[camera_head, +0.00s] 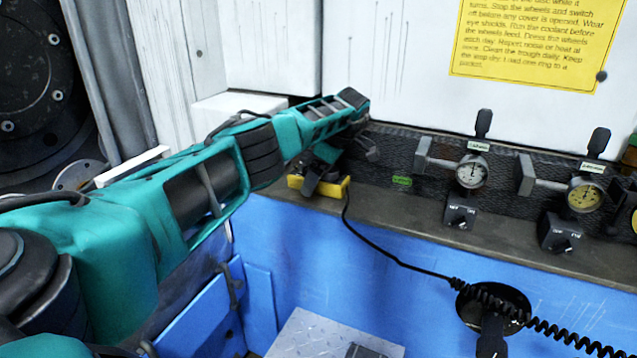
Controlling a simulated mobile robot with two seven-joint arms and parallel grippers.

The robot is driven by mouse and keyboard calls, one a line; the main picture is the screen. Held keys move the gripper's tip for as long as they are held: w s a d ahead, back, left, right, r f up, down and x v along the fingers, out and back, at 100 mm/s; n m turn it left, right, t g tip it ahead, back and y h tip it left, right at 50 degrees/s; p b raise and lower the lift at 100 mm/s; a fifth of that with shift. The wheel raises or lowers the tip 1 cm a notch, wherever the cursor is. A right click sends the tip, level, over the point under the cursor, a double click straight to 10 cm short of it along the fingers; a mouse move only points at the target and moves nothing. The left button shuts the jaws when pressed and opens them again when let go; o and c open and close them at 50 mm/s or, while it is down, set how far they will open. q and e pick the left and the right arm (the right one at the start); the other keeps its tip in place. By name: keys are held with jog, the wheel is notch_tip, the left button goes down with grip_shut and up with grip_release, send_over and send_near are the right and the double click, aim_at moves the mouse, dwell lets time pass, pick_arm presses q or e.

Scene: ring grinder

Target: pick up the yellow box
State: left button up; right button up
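The yellow box (334,189) lies on the grey ledge at the back, in the middle of the head view. Only a low strip of it shows, because my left gripper (314,182) covers its middle and upper part. My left arm comes in from the left and its dark fingers reach down at the box. I cannot tell whether the fingers are closed on it or only in front of it. My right gripper is not in view.
Gauges with dials (471,172) (585,197) stand along the ledge to the right. A black cable (398,261) runs from near the box to a round opening (493,307) in the blue front. A yellow notice (530,45) hangs above.

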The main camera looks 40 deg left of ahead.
pick_arm(q)
jog(key=c, duration=1.5)
